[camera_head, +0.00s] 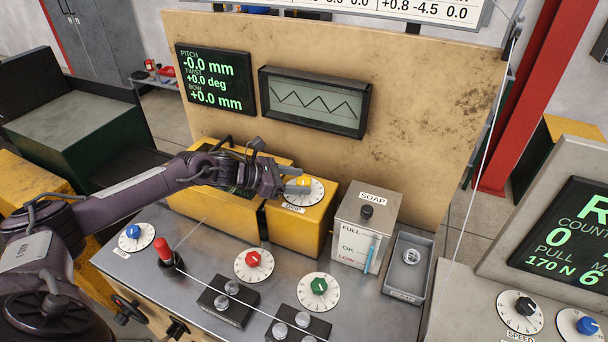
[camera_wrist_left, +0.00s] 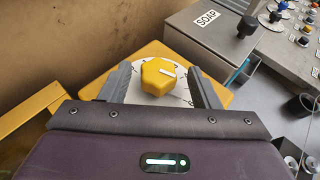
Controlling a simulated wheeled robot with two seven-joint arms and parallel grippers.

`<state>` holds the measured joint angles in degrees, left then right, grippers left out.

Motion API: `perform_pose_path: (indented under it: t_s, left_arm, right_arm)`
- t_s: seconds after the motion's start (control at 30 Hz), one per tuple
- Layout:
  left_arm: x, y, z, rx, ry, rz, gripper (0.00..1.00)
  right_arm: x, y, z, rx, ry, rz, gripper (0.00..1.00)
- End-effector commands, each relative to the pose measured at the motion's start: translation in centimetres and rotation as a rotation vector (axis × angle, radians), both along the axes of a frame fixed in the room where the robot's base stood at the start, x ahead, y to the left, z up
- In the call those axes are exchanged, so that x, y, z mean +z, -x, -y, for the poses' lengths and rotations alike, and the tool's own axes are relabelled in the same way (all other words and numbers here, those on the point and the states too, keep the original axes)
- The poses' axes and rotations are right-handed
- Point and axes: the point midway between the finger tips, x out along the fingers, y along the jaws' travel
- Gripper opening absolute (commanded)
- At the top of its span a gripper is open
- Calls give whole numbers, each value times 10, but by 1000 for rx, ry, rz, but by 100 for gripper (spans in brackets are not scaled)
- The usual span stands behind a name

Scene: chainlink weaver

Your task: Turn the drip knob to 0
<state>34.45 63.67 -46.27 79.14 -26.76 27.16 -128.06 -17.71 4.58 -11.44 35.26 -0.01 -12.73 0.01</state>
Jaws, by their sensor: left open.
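The drip knob (camera_head: 305,181) is yellow and sits on a white dial (camera_head: 312,194) on top of a yellow box (camera_head: 300,232). A label below the dial is partly readable. My left gripper (camera_head: 291,180) is at the knob, coming from the left, and partly hides the dial. In the left wrist view the yellow knob (camera_wrist_left: 156,77) stands between the two open fingers (camera_wrist_left: 160,72), with a visible gap on each side. A white mark on the knob points to the right there. The dial numbers are too small to read. My right gripper is not in view.
A soap box (camera_head: 355,245) and a grey tray (camera_head: 393,285) stand right of the yellow box. The bench panel carries a blue knob (camera_head: 133,231), red lever (camera_head: 162,248), red knob (camera_head: 253,259) and green knob (camera_head: 319,286). A tan board (camera_head: 400,150) rises behind.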

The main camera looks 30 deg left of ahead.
Motion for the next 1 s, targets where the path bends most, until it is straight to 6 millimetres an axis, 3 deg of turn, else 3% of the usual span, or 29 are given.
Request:
perform_pose_path:
  t_s: [0.2, 0.53, 0.87, 1.0]
  left_arm:
    - [-6, -13, 13, 1, 1, 0, 56]
    - [-9, -14, 14, 1, 0, 0, 55]
    - [-9, -14, 14, 1, 0, 0, 12]
    - [-9, -14, 14, 5, -1, -1, 12]
  right_arm:
    - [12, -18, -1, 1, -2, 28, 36]
    - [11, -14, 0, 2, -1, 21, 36]
    - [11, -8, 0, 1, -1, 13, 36]
    - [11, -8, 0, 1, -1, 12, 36]
